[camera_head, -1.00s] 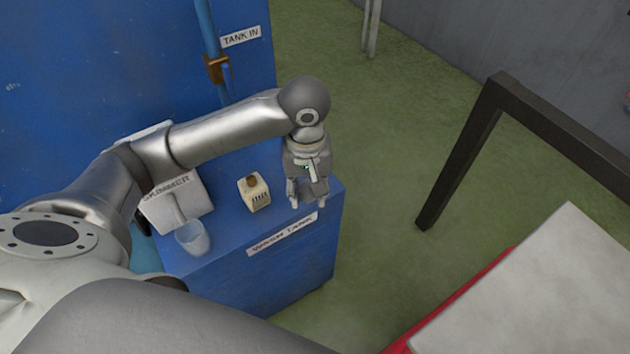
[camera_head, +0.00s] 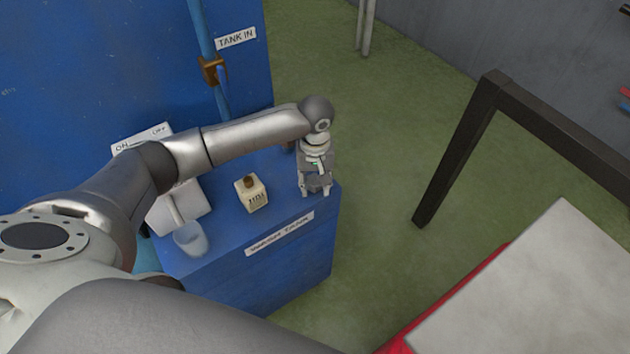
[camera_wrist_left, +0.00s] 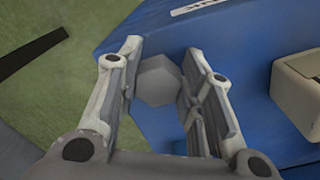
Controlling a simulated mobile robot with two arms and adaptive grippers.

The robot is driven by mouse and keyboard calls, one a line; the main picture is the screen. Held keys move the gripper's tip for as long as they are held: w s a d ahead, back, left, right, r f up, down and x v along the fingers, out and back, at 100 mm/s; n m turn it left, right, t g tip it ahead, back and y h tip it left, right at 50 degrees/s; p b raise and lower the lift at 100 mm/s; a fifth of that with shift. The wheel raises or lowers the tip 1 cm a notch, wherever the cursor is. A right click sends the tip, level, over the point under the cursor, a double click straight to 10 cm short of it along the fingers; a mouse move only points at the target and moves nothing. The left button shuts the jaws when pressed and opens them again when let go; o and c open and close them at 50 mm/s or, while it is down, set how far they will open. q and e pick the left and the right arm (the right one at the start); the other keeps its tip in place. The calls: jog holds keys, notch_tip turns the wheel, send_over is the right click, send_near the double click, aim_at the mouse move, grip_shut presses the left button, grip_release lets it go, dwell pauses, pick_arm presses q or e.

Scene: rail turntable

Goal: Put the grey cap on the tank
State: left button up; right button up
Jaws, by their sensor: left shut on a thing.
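The wash tank (camera_head: 290,265) is a blue box with a white label on its front edge. My left gripper (camera_head: 315,192) is over the right end of its top, pointing down. In the left wrist view the grey cap (camera_wrist_left: 158,82), a six-sided piece, sits between the fingers of the left gripper (camera_wrist_left: 160,95), which is shut on it. Blue tank top (camera_wrist_left: 255,60) shows behind it. No opening on the tank top is clearly visible. My right gripper is not in view.
A cream box with a brown cap (camera_head: 251,193) stands left of the gripper on the tank top. A clear cup (camera_head: 190,239) stands further left. A blue wall with a pipe (camera_head: 208,70) rises behind. A dark frame (camera_head: 460,150) stands right. Green floor lies between.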

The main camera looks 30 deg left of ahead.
aim_at(315, 183)
pick_arm(q)
jog(key=shift+f, duration=0.3)
jog(key=shift+f, duration=0.1)
jog(key=o, duration=1.1)
notch_tip(315, 183, up, 12)
jog(key=shift+r+b, duration=0.1)
jog(key=shift+b, duration=0.4)
